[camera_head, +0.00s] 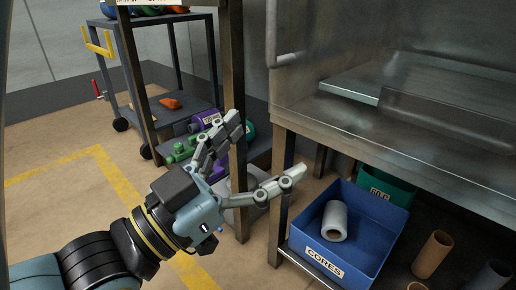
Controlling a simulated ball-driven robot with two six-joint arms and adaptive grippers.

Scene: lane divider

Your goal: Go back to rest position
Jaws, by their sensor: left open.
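My left gripper (272,150) comes in from the lower left with its fingers spread wide and nothing between them. It is in front of the rack post and to the left of a blue bin (378,245) labelled CORES. A white roll (335,221) sits inside that bin, apart from the gripper. My right gripper is not in view.
A metal bench (400,140) stands at the right, with a green bin (388,188) and brown tubes (432,255) beneath it. A shelf of purple and green items (180,151) is behind the gripper. A cart (160,100) stands farther back. The left floor is clear.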

